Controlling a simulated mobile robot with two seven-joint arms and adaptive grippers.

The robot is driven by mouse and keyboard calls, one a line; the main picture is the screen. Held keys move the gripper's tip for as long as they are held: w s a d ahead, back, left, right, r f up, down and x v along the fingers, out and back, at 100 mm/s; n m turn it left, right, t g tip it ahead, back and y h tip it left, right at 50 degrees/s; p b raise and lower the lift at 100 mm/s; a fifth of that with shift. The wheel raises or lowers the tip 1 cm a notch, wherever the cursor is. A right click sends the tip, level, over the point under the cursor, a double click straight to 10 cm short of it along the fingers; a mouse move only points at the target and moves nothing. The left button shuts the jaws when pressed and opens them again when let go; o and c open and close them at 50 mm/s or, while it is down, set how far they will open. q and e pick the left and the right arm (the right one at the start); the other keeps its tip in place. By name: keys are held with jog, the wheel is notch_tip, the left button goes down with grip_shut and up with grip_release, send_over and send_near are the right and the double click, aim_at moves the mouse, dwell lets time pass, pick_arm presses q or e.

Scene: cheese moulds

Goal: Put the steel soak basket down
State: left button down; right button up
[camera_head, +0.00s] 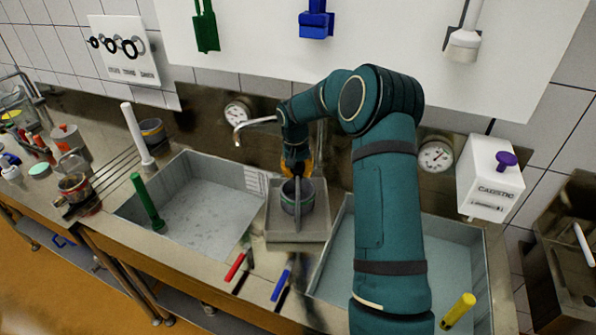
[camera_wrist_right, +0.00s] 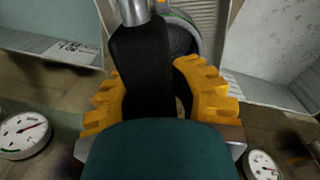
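The steel soak basket (camera_head: 315,224) is a shallow square grey basket in the head view, between the two sinks. A dark round pot (camera_head: 291,196) with a pale band stands in it. A handle with a black grip (camera_wrist_right: 145,65) rises over the pot. My right gripper (camera_head: 297,168), with yellow fingers, is at the top of that handle. In the wrist view its fingers (camera_wrist_right: 158,100) lie on both sides of the black grip and appear closed around it. Whether the basket's underside touches the counter is hidden. My left gripper is in neither view.
A left sink (camera_head: 195,208) and a water-filled right sink (camera_head: 335,270) flank the basket. A tap (camera_head: 258,122) and gauges are behind it. Red (camera_head: 235,266) and blue (camera_head: 281,284) handled tools lie on the front edge. A caustic dispenser (camera_head: 490,180) hangs at right.

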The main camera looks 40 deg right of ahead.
jog(key=shift+o, duration=0.8)
jog(key=shift+r, duration=0.2)
jog(key=r, duration=1.2)
jog(key=shift+w+a, duration=0.15)
jog(key=shift+a, duration=0.15)
jog(key=shift+f, duration=0.1)
